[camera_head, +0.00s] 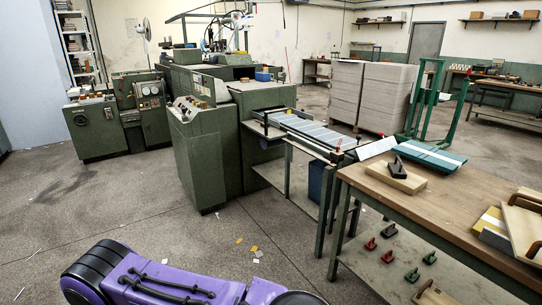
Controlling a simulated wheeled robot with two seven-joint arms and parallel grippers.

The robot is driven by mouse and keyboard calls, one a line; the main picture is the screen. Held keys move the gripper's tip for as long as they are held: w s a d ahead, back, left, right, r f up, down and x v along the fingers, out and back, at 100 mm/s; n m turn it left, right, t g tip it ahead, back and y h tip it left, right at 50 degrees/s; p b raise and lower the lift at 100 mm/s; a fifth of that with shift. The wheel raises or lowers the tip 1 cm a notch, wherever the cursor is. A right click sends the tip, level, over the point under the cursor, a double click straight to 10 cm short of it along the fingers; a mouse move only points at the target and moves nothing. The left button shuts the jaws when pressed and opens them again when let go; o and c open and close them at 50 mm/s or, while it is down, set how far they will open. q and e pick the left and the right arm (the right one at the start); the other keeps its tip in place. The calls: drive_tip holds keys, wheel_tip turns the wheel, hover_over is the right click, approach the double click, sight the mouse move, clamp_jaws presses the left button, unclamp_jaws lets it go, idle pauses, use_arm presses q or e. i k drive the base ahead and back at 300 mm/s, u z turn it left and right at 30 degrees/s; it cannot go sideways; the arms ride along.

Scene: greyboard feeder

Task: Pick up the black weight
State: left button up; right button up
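A black weight (398,168) with a raised grip sits on a flat light-wood block (396,177), near the left end of the wooden-topped table (450,202). A purple arm link of mine crosses the bottom edge of the view, well away from the weight. Neither of my grippers can be seen, so the view does not show their state. Nothing touches the weight from above.
A green board with a pale stripe (430,154) lies behind the weight. Wooden boards with handles (524,225) lie at the table's right end. Small red and green clamps sit on the lower shelf (370,262). A green machine (205,150) stands to the left. Open floor lies in front.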

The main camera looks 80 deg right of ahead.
sight(396, 171)
drive_tip(key=z, duration=3.85)
drive_tip(key=i, duration=0.2)
